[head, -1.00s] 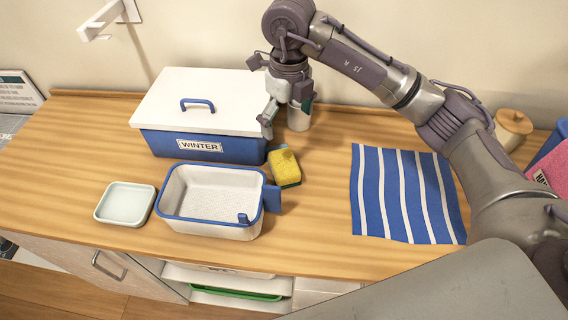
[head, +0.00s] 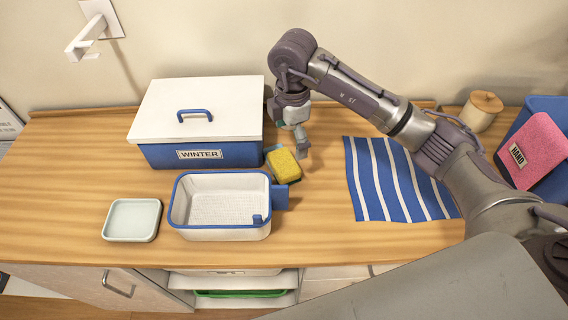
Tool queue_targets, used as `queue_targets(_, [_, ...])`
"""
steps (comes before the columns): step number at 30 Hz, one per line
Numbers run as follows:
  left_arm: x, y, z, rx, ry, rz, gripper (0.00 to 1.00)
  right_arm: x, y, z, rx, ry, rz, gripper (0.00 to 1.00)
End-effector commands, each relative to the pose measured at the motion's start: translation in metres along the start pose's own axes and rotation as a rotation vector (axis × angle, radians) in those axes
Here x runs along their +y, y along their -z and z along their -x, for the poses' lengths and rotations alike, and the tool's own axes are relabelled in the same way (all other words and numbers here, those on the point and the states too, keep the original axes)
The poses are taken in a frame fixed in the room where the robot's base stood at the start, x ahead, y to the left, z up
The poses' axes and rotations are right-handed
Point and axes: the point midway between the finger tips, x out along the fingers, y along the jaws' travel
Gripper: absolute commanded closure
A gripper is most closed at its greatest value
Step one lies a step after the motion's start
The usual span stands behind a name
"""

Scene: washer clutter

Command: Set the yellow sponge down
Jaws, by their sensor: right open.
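My right gripper (head: 302,152) is just to the right of the sponge, above the counter, pointing down. It is open and holds nothing that I can see; its fingers are seen partly edge-on. A small blue piece shows behind the sponge's left edge, partly hidden. My left gripper is not in view.
The lidded WINTER box (head: 197,120) stands at the back left. The blue-rimmed open bin (head: 215,232) is empty, with a pale tray (head: 132,220) to its left. Bare counter surrounds the gripper's right.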

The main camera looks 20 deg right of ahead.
Motion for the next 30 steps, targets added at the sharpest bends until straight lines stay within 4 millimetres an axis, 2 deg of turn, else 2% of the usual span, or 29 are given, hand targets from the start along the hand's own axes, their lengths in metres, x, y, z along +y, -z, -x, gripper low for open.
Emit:
queue_targets(3, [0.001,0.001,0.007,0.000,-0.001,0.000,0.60,-0.001,0.000,-0.020,-0.001,0.004,0.000,0.00])
queue_targets(10, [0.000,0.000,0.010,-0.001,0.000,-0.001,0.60,0.000,0.000,-0.040,-0.001,0.001,0.002,0.00])
queue_targets(13, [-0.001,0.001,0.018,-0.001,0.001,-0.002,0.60,-0.001,0.002,-0.048,-0.001,0.003,0.003,0.00])
queue_targets(17, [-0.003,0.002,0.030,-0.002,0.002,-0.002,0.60,-0.001,0.005,-0.068,-0.001,0.004,0.002,0.00])
queue_targets(21, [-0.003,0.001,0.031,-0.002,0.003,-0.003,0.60,0.000,0.004,-0.086,-0.001,0.001,0.003,0.00])
queue_targets(30, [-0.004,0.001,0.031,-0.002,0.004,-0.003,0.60,0.000,0.005,-0.091,-0.001,-0.001,0.004,0.02])
